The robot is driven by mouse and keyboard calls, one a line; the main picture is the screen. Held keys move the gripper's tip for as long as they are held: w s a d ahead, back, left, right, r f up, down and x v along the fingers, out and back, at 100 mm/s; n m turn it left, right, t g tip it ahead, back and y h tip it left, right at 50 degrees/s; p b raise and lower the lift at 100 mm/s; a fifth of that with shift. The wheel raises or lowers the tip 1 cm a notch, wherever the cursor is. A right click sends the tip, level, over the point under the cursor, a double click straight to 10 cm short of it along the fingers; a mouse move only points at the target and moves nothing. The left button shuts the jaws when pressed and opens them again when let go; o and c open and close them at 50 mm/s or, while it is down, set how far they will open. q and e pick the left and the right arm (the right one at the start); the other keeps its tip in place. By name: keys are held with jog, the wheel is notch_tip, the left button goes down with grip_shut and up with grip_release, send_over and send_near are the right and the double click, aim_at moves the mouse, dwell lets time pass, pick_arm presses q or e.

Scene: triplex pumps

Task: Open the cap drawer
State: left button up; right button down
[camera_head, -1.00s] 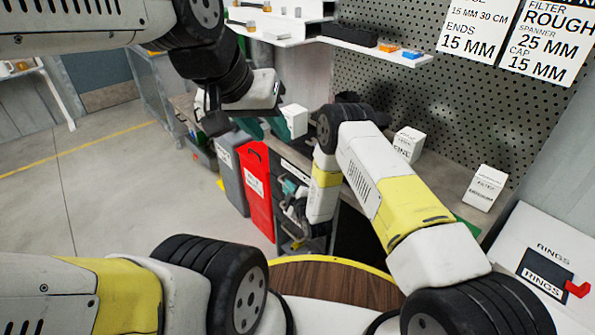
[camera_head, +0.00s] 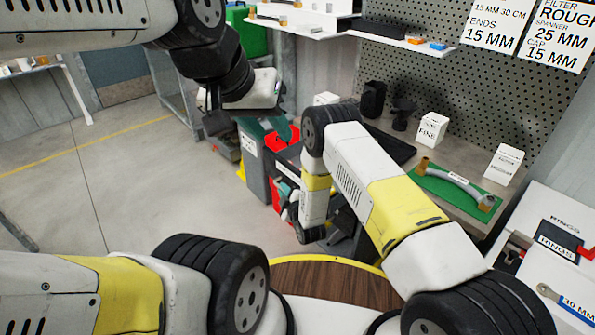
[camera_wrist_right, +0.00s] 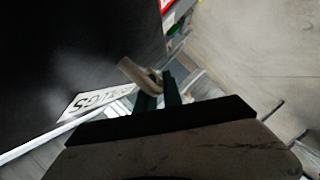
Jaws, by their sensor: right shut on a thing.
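My right gripper (camera_wrist_right: 158,90) shows dark green fingers close together on a pale curved handle (camera_wrist_right: 138,75) in the right wrist view. Beside it is a white label (camera_wrist_right: 100,102) ending in "GS", on the edge of a large dark panel (camera_wrist_right: 75,45); I cannot read the whole label or tell which drawer this is. In the head view my right gripper (camera_head: 284,190) is low beside the bench, partly hidden by my forearm. My left gripper (camera_head: 266,132) hangs higher up with its green fingers apart and empty. No drawer marked for caps is readable.
The workbench (camera_head: 455,160) carries white boxes and a green mat (camera_head: 430,187) with a curved metal part. A grey bin (camera_head: 252,160) and a red bin (camera_head: 283,138) stand by its left end. Floor at left is clear.

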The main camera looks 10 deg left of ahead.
jog(key=s+a, duration=0.4)
jog(key=s, duration=0.1)
jog(key=shift+s, duration=0.1)
dwell(0.3)
jog(key=c, duration=1.5)
grip_release()
jog(key=shift+d, duration=0.1)
